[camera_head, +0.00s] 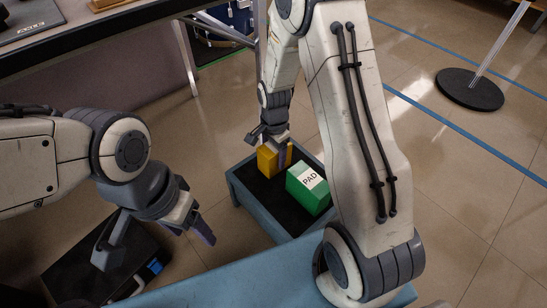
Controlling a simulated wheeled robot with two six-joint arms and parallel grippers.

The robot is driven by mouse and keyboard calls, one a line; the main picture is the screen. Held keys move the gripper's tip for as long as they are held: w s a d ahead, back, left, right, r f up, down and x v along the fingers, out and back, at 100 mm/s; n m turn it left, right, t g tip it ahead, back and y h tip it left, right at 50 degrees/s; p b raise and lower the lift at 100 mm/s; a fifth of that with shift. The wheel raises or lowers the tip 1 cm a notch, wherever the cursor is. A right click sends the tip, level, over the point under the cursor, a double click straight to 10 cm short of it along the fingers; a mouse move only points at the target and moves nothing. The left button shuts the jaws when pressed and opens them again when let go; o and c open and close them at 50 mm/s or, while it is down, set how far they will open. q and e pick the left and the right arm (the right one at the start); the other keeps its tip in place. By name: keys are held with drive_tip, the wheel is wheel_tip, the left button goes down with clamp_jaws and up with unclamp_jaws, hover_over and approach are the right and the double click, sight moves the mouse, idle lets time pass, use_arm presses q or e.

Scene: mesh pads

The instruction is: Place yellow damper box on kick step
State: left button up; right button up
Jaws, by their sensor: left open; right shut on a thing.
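The yellow damper box (266,161) is in the head view, on or just above the black top of the kick step (249,202), a low blue-grey stool. My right gripper (284,156) is shut on the yellow box from above. I cannot tell whether the box bears on the step. A green box marked PAD (307,190) stands on the step just right of the yellow box. My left gripper (152,246) is open and empty, over the floor at lower left.
A black case (75,268) lies on the floor below my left gripper. A table (120,42) spans the upper left. A post with a round black base (470,90) stands at upper right.

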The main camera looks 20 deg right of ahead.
drive_tip(key=shift+f, duration=0.2)
drive_tip(key=o, duration=1.6)
wheel_tip(320, 180, up, 12)
drive_tip(key=p, duration=0.8)
drive_tip(key=shift+r, duration=0.2)
drive_tip(key=s+a+r+n, duration=1.3)
drive_tip(key=s+n, duration=0.4)
drive_tip(key=s, duration=0.1)
drive_tip(key=s+a+r+n, duration=0.1)
drive_tip(key=s+n, duration=0.1)
drive_tip(key=s, duration=0.1)
drive_tip(key=s+r+n+y, duration=0.1)
drive_tip(key=s+n, duration=0.1)
drive_tip(key=shift+s+a, duration=0.15)
drive_tip(key=shift+s, duration=0.25)
drive_tip(key=shift+r, duration=0.15)
